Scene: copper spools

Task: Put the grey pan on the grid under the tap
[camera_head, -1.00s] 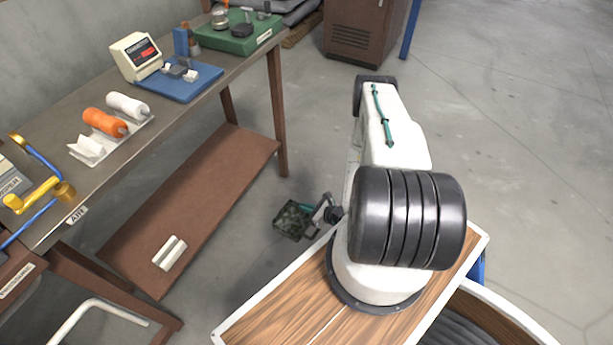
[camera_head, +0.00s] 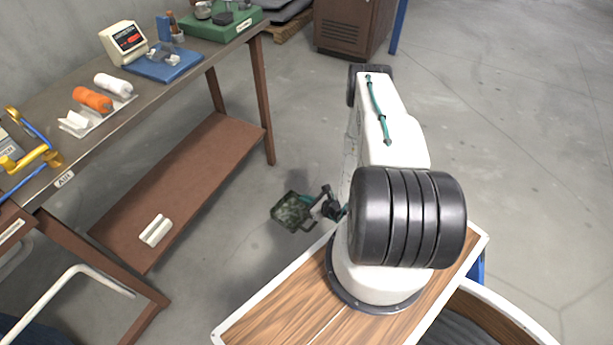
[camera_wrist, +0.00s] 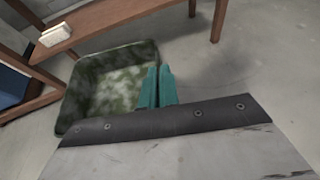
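A square, shallow pan with mottled grey-green sides (camera_head: 291,211) hangs above the floor left of my arm in the camera_head view. It fills the left middle of the camera_wrist view (camera_wrist: 105,90), its open inside showing. My gripper (camera_head: 312,200) is at the pan's right edge. In the wrist view its two teal fingers (camera_wrist: 157,88) are close together at that edge, shut on the pan; the exact contact is partly hidden. No tap or grid shows in either view.
A metal-topped bench (camera_head: 140,100) with a brown lower shelf (camera_head: 190,180) stands left. It carries orange (camera_head: 93,99) and white spools, a blue scale (camera_head: 165,65) and a green tray. A brown cabinet (camera_head: 345,25) stands at the back. Open floor (camera_head: 510,130) lies right.

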